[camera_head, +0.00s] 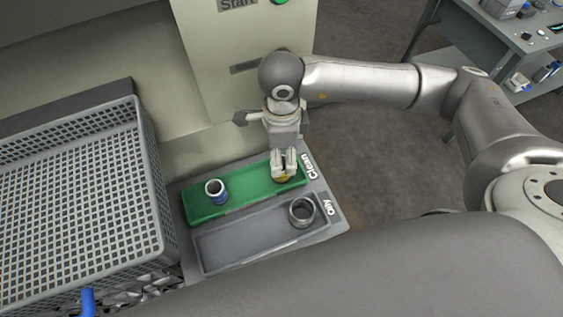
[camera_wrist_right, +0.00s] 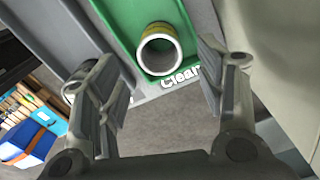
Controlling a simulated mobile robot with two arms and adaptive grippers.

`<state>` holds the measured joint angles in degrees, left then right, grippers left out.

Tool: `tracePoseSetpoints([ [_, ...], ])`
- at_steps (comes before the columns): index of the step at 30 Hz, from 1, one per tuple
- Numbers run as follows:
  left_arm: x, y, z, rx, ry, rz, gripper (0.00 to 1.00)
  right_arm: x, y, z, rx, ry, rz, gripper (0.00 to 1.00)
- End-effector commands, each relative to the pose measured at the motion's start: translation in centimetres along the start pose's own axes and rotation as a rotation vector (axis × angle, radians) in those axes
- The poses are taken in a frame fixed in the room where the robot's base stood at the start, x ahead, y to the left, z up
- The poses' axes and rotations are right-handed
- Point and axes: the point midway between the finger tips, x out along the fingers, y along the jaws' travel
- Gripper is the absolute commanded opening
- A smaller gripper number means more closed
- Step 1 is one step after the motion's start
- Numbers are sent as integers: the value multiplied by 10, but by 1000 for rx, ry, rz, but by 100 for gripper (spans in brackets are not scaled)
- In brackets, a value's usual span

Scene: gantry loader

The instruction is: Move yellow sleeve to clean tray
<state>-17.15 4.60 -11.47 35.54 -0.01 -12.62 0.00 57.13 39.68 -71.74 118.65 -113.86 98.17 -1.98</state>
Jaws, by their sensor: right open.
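The yellow sleeve (camera_head: 283,179) stands in the right end of the green clean tray (camera_head: 235,203), beside the "Clean" label. My right gripper (camera_head: 284,168) is directly over it and partly hides it in the head view. In the right wrist view, the sleeve (camera_wrist_right: 158,27) shows a pale rim and a yellow band, standing on the green tray (camera_wrist_right: 118,14). The right gripper's fingers (camera_wrist_right: 153,70) are spread wide, with the sleeve beyond and between them, apart from both. My left gripper is not in view.
A dark grey sleeve (camera_head: 302,213) stands in the grey oily tray (camera_head: 240,246). A grey mesh crate (camera_head: 150,175) is at left. A machine panel (camera_head: 235,60) rises behind the trays.

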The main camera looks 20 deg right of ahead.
Motion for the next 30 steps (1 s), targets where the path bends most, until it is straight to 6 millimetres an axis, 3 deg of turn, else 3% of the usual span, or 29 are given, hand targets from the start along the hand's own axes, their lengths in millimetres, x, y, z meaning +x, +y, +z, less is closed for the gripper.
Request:
tracePoseSetpoints([
  [6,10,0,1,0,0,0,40,-41,-1,0,0,-1,-4,64],
  [10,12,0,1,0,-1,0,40,-55,0,0,-1,-1,-2,64],
  [30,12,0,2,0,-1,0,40,-60,0,0,0,0,1,64],
])
